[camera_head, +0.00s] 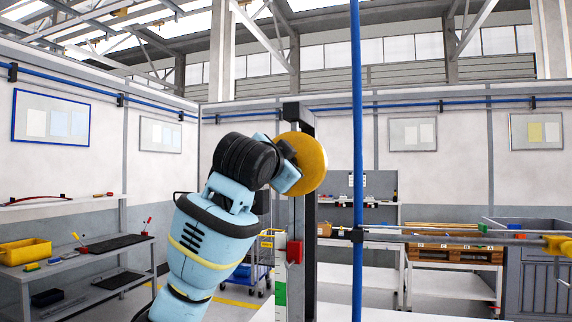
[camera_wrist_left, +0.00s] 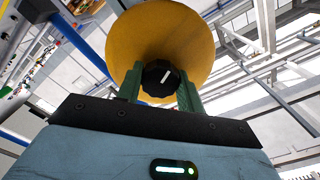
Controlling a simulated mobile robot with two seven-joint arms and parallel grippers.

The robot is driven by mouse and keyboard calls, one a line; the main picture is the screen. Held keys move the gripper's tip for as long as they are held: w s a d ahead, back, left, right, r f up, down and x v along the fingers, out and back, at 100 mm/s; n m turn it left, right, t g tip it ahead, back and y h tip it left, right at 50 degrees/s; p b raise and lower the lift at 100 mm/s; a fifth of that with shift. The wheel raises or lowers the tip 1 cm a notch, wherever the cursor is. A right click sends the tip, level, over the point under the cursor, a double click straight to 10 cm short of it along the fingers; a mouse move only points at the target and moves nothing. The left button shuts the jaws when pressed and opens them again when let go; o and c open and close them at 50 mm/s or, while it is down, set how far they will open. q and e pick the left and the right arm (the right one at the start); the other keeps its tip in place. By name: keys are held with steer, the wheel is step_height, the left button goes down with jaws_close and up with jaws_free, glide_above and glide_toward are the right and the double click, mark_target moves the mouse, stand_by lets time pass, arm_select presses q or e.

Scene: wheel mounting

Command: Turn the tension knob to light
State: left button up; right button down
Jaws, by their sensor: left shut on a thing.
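A black knob (camera_wrist_left: 158,80) with a white pointer line sits at the front of a large yellow disc (camera_wrist_left: 165,35). In the left wrist view, my left gripper (camera_wrist_left: 160,92) has its two green fingers on either side of the knob, shut on it. The pointer line slants slightly to the upper right. In the head view, my left arm reaches up to the yellow disc (camera_head: 312,163) on a dark upright post (camera_head: 303,215); the wrist hides the knob there. No light or heavy marking is legible. My right gripper is not in view.
A blue vertical pole (camera_head: 357,120) stands just right of the disc. A horizontal bar (camera_head: 450,240) runs right from it. A red block (camera_head: 294,252) sits on the post above a green and white strip (camera_head: 281,292). Grey shelves (camera_head: 75,265) stand at left.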

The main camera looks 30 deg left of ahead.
arm_select(q)
steer(key=n, duration=1.2)
steer(key=shift+n, duration=0.3)
stand_by(0.4)
steer(key=o, duration=1)
steer(key=shift+s, duration=0.1)
steer(key=v, duration=0.7)
steer(key=shift+s, duration=0.3)
steer(key=shift+d, duration=0.1)
